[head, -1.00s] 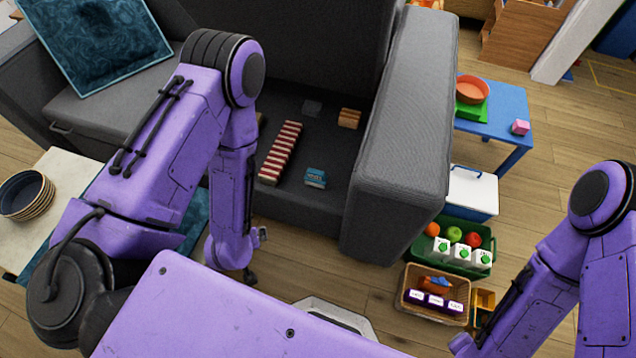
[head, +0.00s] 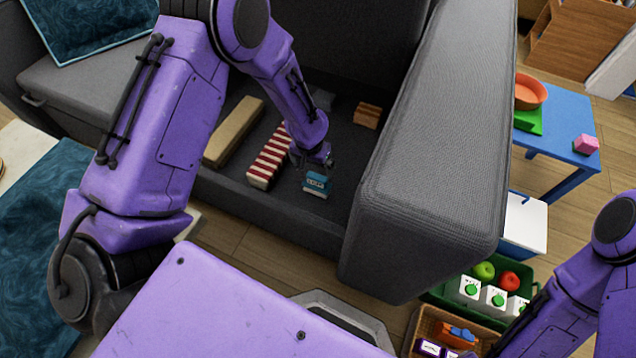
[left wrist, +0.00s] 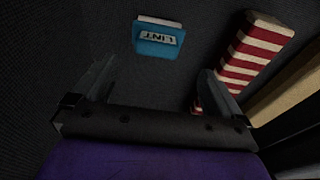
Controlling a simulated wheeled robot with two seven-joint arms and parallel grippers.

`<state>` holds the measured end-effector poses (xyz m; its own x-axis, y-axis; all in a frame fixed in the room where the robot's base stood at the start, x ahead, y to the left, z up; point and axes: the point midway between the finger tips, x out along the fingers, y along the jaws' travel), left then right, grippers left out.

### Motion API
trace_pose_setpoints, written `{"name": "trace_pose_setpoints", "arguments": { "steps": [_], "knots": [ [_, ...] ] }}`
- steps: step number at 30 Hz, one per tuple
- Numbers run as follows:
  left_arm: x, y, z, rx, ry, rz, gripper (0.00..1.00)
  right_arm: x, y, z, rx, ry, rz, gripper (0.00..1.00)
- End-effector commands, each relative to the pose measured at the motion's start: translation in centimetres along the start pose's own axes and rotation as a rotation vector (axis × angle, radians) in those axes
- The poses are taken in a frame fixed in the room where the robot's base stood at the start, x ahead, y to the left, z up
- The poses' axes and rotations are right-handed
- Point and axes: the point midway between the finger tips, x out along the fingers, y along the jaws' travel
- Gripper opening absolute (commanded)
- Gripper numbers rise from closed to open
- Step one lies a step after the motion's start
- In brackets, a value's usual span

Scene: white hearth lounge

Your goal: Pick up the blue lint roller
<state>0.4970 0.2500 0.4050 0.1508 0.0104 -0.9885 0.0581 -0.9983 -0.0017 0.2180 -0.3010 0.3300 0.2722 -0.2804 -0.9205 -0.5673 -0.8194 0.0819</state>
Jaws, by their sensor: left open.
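The blue lint roller (head: 316,185), with a white top edge, lies on the grey sofa seat near its front edge. In the left wrist view the lint roller (left wrist: 158,40) shows its "LINT" label upside down, ahead of the fingertips. My left gripper (head: 316,166) is just above and beside it, open and empty. In the left wrist view the two fingers of the gripper (left wrist: 157,76) are spread wide, with the roller apart from them. My right arm shows at the lower right, but its gripper is out of view.
A red-and-white striped block (head: 268,158) lies left of the roller, close to my gripper. A tan block (head: 233,130), an orange-brown block (head: 367,115) and a dark grey item (head: 322,99) also lie on the seat. The sofa armrest (head: 440,130) rises to the right.

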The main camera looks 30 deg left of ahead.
Motion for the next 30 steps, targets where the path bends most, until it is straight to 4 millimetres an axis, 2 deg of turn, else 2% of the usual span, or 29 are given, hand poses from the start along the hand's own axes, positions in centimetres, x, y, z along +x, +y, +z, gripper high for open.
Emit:
{"name": "trace_pose_setpoints", "arguments": {
  "steps": [1,3,10,16,18,24,29,30],
  "knots": [
    [1.7,0.1,0.2,0.0,-0.002,0.0,1.0,0.8,-0.1,0.4,0.0,0.0,0.0,0.57],
    [3.0,0.1,0.1,0.0,-0.002,0.001,1.0,1.3,-0.1,0.6,0.0,0.0,0.0,0.57],
    [5.2,0.1,0.1,0.0,0.0,0.001,1.0,2.1,-0.2,0.9,0.0,0.0,0.0,0.57],
    [8.9,0.2,-0.1,-0.002,0.0,0.002,1.0,3.9,-0.3,1.6,0.0,0.0,0.0,0.57],
    [9.5,0.2,-0.1,-0.003,0.0,0.002,1.0,4.1,-0.4,1.7,0.0,0.0,0.0,0.57],
    [9.4,0.2,-0.1,-0.004,0.001,0.002,1.0,3.9,-0.3,1.6,0.0,0.0,0.0,0.57],
    [9.3,0.2,-0.1,-0.004,0.001,0.002,0.48,3.9,-0.3,1.6,0.0,0.0,0.0,0.57],
    [9.3,0.2,-0.1,-0.004,0.001,0.002,0.46,3.9,-0.3,1.6,0.0,0.0,0.0,0.57]
  ]
}}
